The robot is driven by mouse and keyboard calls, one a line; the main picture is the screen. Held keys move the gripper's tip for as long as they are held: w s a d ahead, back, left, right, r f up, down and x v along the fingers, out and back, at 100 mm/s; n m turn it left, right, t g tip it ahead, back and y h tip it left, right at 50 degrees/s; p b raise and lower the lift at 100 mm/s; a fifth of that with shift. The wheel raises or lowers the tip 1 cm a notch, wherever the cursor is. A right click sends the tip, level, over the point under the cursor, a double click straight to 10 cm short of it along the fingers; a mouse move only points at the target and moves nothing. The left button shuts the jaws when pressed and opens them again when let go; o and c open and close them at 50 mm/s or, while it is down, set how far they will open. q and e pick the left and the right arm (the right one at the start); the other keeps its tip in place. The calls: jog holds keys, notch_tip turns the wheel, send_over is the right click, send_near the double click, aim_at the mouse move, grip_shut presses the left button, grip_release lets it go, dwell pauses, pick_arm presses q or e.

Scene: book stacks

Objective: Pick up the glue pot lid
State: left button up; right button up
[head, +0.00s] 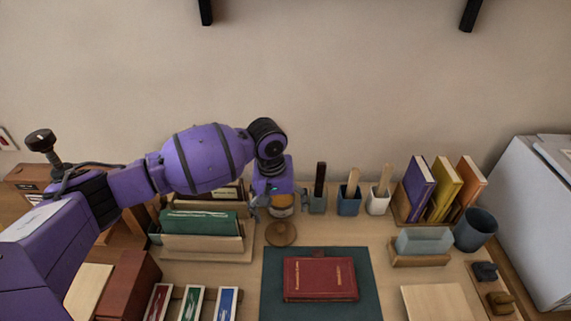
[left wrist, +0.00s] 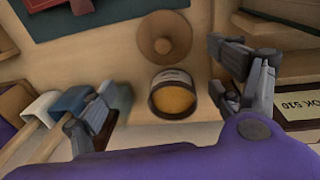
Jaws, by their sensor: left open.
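The glue pot lid is a round brown disc with a small knob (head: 281,234). It lies flat on the desk just in front of the glue pot, and it shows at the top middle of the left wrist view (left wrist: 165,36). The glue pot (head: 282,210) stands open with amber contents and a pale label; it also shows in the left wrist view (left wrist: 173,97). My left gripper (head: 278,204) is open and empty. Its fingers are spread to either side of the pot in the picture, behind the lid. My right gripper is out of view.
Small cups with brushes (head: 348,201) stand right of the gripper. A file holder with green folders (head: 199,223) is on the left. A red book (head: 320,278) lies on a dark mat (head: 368,287) in front. Upright books (head: 441,188) and a dark cup (head: 475,230) are at right.

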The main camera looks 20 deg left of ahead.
aim_at(281, 228)
pick_arm(q)
jog(key=shift+s+a+f+n+g, duration=0.1)
jog(key=shift+s+a+n+g, duration=0.15)
jog(key=shift+s+n+g, duration=0.25)
jog(key=shift+s+a+f+n, duration=0.1)
jog(key=shift+s+n, duration=0.15)
jog(key=shift+n, duration=0.05)
jog(key=shift+s+d+f, duration=0.2)
jog(key=shift+f, duration=0.35)
jog(key=shift+s+d+f, duration=0.15)
jog(key=shift+d+f, duration=0.05)
jog(key=shift+f, duration=0.35)
jog(key=f, duration=0.3)
jog(key=shift+w+d+f+b, duration=0.15)
jog(key=shift+w+f+b, duration=0.2)
jog(key=shift+w+f, duration=0.05)
jog(key=shift+f, duration=0.5)
jog(key=shift+w, duration=0.1)
jog(key=c, duration=1.6)
jog(key=shift+s+f, duration=0.15)
jog(key=shift+s, duration=0.05)
jog(key=shift+c, duration=0.2)
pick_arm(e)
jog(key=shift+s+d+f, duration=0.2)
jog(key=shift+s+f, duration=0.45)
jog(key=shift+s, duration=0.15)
